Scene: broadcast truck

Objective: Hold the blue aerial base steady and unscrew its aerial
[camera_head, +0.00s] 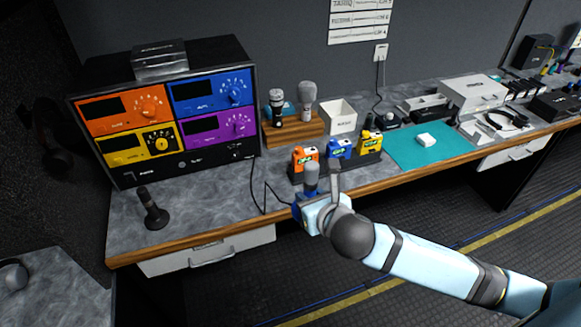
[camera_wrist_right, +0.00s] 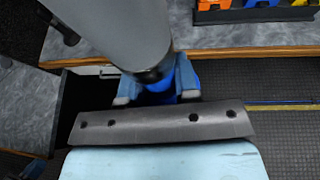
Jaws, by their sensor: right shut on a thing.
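My right gripper (camera_head: 312,203) is in front of the workbench's front edge, shut on a blue part that I take for the blue aerial base (camera_head: 297,209). A thick grey cylinder with a rounded top, seemingly the aerial (camera_head: 311,178), rises from it. In the right wrist view the blue base (camera_wrist_right: 160,86) sits between the pale blue fingers of the gripper (camera_wrist_right: 156,92). The grey aerial (camera_wrist_right: 115,30) meets it at a dark ring and leans toward the upper left. Much of the base is hidden by the fingers.
On the bench stand a rack with orange (camera_head: 305,158), blue (camera_head: 340,149) and yellow (camera_head: 370,142) units, a teal mat (camera_head: 405,155), a wooden block (camera_head: 290,131) with microphones, and a dark upright stand (camera_head: 153,210). A four-colour panel (camera_head: 165,112) is at left. Floor in front is clear.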

